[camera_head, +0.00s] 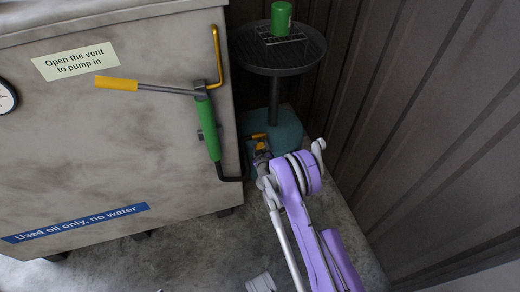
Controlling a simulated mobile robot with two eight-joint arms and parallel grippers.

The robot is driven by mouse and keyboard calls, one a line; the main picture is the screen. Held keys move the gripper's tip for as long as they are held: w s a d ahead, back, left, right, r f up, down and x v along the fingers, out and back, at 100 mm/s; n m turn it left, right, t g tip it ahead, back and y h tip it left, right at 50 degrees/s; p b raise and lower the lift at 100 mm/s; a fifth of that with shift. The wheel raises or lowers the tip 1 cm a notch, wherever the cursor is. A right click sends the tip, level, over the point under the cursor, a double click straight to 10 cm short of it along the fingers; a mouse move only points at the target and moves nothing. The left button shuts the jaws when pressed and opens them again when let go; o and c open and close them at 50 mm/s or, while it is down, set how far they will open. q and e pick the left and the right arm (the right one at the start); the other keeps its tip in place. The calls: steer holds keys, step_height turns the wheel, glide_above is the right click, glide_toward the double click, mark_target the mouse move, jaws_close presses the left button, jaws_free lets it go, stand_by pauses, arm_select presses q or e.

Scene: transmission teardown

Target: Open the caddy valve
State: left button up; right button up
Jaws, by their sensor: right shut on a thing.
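The oil caddy has a teal base (288,128) on the floor, with a dark post up to a round drain pan (262,64). A small yellow valve handle (258,136) shows at the left side of the base and looks roughly level. My right gripper (261,145) is at this handle, with my purple arm reaching in from the bottom right. It is shut on the valve handle; its fingertips are small and partly hidden here. My left gripper is not in view.
A large grey tank (110,150) fills the left, with a green hand pump (207,125) and a yellow-ended lever (118,84) on its side. A green cup (281,18) stands on a rack on the pan. A ribbed wall (430,130) bounds the right.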

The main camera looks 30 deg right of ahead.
steer(key=n+h, duration=0.1)
steer(key=n, duration=0.1)
steer(key=shift+n+h, duration=0.3)
steer(key=shift+h, duration=0.1)
steer(key=shift+f+n+h, duration=0.1)
steer(key=shift+n+h, duration=0.5)
steer(key=shift+n, duration=0.4)
steer(key=shift+n+t+h+b, duration=0.4)
steer(key=shift+n+h+b, duration=0.15)
steer(key=shift+n, duration=0.45)
steer(key=shift+n+t+h+b, duration=0.5)
steer(key=shift+n+b, duration=0.3)
steer(key=shift+n, duration=0.8)
steer(key=o, duration=1.4)
steer(key=shift+c, duration=0.2)
steer(key=shift+s+a, duration=0.1)
